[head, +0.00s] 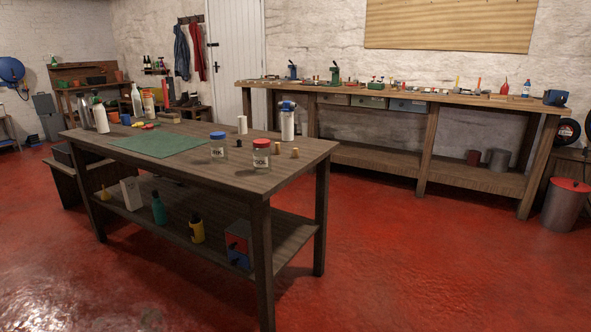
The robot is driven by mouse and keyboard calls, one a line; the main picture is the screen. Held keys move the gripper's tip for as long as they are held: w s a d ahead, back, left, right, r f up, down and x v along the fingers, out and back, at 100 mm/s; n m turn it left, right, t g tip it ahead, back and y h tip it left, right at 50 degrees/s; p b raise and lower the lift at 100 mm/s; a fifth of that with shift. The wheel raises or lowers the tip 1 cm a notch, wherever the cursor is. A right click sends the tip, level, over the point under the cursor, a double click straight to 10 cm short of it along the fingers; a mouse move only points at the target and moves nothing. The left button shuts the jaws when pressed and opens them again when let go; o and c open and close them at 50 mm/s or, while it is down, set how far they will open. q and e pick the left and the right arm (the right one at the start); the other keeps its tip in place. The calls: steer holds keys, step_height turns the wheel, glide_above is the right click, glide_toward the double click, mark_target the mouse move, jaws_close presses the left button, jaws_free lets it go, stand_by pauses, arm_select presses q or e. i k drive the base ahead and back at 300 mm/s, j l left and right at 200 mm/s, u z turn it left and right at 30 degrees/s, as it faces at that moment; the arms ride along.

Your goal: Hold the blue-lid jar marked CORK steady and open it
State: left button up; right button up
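A clear jar with a blue lid (218,146) stands upright on the dark wooden table (185,182), near its right end. Its lid is on. Its label is small, and I cannot read all of it; it seems to end in "RK". A similar jar with a red lid (261,153) stands just to its right, apart from it, with a label that seems to read "GOL". Neither of my grippers shows in the head view.
A green mat (160,144) lies left of the jars. A white bottle with a blue top (287,121), a white cylinder (242,125) and small corks (295,152) stand nearby. A long workbench (400,100) is along the back wall. Red floor (400,260) is clear at right.

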mark_target(219, 153)
steer(key=i+j+z, duration=0.2)
steer(key=j+z, duration=0.3)
steer(key=j, duration=1.2)
steer(key=j+z, duration=0.5)
steer(key=j, duration=2.15)
